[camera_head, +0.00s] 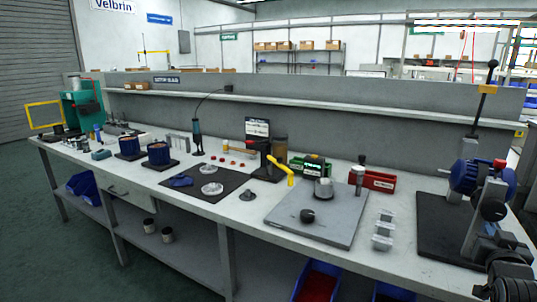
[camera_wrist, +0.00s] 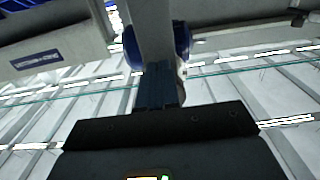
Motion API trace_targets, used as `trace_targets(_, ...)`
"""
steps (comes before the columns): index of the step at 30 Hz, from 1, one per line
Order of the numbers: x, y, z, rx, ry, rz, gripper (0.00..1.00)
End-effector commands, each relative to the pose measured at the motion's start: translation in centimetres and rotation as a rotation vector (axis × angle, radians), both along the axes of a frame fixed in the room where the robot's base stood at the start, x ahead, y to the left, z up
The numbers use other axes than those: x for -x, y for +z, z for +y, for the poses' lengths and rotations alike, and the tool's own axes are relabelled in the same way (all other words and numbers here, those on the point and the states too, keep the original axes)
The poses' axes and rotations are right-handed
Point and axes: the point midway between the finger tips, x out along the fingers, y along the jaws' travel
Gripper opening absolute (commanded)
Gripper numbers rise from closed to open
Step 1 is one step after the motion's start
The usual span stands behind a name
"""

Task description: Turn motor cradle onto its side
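The motor cradle (camera_head: 485,220) stands upright on a dark mat (camera_head: 430,228) at the bench's right end, with grey plates around a blue motor (camera_head: 466,177). In the wrist view, a grey upright part of the cradle (camera_wrist: 150,30) runs down to my fingers, and the blue motor (camera_wrist: 182,38) shows behind it. My gripper (camera_wrist: 160,88) has its dark fingers close together in line with that part. Contact and any grip are not clear. In the head view, my gripper (camera_head: 507,243) is low at the right edge, by the cradle's lower near side.
A lever press with a black knob (camera_head: 493,64) rises behind the cradle. Grey blocks (camera_head: 383,232) and a grey plate (camera_head: 310,216) with a black knob lie to its left. A red bin (camera_head: 378,181) stands behind. Blue bins (camera_head: 318,280) sit under the bench.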

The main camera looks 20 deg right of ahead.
Motion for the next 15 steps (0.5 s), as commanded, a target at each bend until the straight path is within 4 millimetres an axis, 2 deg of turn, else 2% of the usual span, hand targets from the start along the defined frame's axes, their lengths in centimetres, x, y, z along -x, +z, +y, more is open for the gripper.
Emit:
trace_targets(1,0.0,0.51,-0.05,0.007,0.0,-0.006,0.0)
trace_targets(7,0.12,0.54,-0.17,0.009,-0.002,-0.006,0.0)
trace_targets(15,0.09,-0.24,-0.14,0.01,-0.001,-0.007,0.0)
